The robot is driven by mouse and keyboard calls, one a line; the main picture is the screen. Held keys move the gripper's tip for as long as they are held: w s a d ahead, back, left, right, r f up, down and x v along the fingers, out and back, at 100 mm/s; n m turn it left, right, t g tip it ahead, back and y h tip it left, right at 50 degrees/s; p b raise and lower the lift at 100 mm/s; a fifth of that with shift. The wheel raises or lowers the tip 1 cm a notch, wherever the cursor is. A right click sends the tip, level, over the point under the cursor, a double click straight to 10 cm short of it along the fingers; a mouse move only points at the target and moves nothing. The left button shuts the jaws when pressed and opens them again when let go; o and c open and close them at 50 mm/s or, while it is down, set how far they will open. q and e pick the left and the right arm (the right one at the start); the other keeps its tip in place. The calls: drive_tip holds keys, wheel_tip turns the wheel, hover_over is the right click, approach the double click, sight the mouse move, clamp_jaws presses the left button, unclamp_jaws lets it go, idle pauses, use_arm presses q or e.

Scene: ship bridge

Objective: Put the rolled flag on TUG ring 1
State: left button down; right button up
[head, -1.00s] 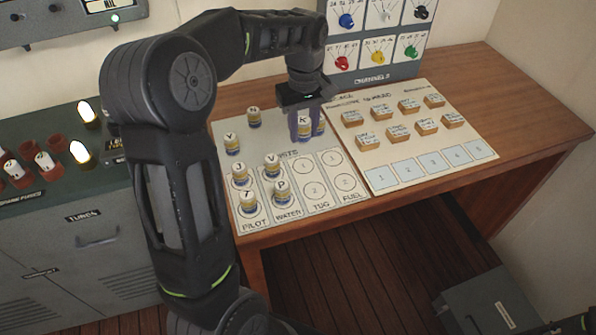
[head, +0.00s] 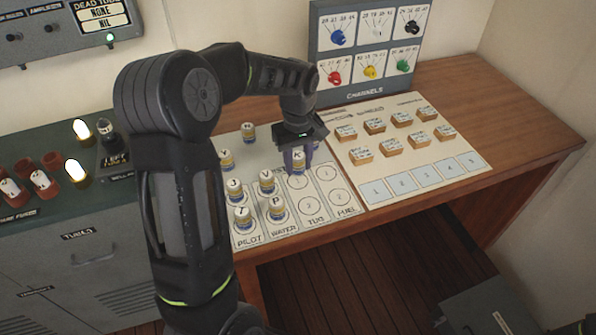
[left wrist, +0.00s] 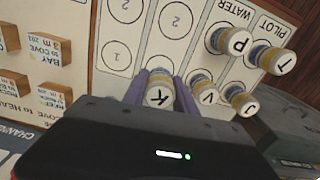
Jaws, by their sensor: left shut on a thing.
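The rolled flag marked K (head: 298,160) is an upright blue, white and yellow roll with a white top. My left gripper (head: 298,155) is shut on it, with purple fingers on both sides; it also shows in the left wrist view (left wrist: 160,92). The flag is at TUG ring 1 (head: 299,181), whose outline is partly covered by it. I cannot tell whether its base touches the board. TUG ring 2 (head: 310,205) is empty. My right gripper is not in view.
Flags J (head: 234,188) and T (head: 241,217) stand in the PILOT column, V (head: 266,182) and P (head: 277,209) in WATER. Flags Y (head: 226,159) and N (head: 248,132) stand behind. The FUEL rings (head: 337,204) are empty. A card with wooden blocks (head: 417,181) lies to the right.

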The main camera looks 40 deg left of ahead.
sight(298, 173)
use_arm(q)
drive_tip(key=shift+f+p, duration=0.35)
drive_tip(key=shift+f, duration=1.5)
drive_tip(key=shift+f, duration=0.2)
drive_tip(key=c, duration=1)
unclamp_jaws()
drive_tip(key=shift+r, duration=0.15)
wheel_tip(298, 173, up, 12)
drive_tip(key=shift+r+b, duration=0.1)
drive_tip(key=shift+b, duration=0.6)
